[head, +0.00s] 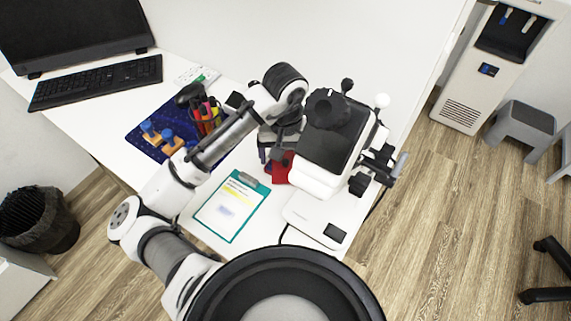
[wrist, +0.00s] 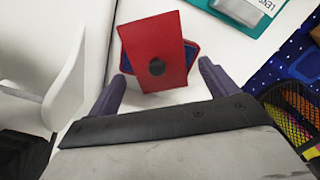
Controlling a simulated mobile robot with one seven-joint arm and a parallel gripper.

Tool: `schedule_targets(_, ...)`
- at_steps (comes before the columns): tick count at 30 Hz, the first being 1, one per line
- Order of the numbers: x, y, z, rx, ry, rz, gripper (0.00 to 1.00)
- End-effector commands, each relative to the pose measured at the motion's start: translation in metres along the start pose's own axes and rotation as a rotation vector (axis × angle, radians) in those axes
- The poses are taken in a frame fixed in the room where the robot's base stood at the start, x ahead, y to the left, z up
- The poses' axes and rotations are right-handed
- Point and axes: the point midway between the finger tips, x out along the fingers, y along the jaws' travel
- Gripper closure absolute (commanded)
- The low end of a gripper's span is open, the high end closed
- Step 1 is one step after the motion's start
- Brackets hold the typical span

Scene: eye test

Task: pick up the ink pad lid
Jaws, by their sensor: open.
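The ink pad lid (wrist: 153,38) is a flat red plate with a round dark knob on top, in the upper middle of the wrist view. It lies turned askew over the ink pad (wrist: 192,52), whose blue shows at its sides. In the head view the red lid (head: 281,172) is partly hidden by my arm. My gripper (wrist: 163,70) is open and empty, its two purple fingers apart at the left and right of the lid's near end. The knob sits between and slightly beyond the fingertips. I cannot tell how high the fingers are.
A teal clipboard (head: 232,207) lies left of the lid in the head view. A white device with a dark display (head: 316,219) is to the right. A pen holder (head: 206,118) and stamps (head: 171,143) stand on a dark blue mat (head: 139,143). A keyboard (head: 97,83) is farther left.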

Motion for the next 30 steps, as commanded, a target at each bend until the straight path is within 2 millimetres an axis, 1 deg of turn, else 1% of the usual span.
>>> schedule_targets(1, 0.0, 0.0, 0.0, 0.0, 0.0, 0.0, 0.15)
schedule_targets(2, 0.0, 0.0, 0.0, 0.0, 0.0, 0.0, 0.18)
schedule_targets(12, 0.0, 0.0, 0.0, -0.001, 0.0, 0.0, 0.62)
schedule_targets(13, -0.001, 0.0, 0.0, -0.001, 0.0, 0.0, 0.62)
schedule_targets(14, -0.001, 0.0, 0.0, -0.001, 0.0, 0.0, 0.66)
schedule_targets(19, -0.002, 0.0, 0.0, -0.001, 0.0, 0.0, 0.66)
schedule_targets(22, -0.011, 0.0, -0.001, -0.001, 0.001, -0.001, 0.66)
schedule_targets(26, -0.035, -0.001, -0.001, 0.001, 0.004, -0.004, 0.66)
schedule_targets(30, -0.063, -0.001, -0.001, -0.001, 0.004, -0.004, 0.66)
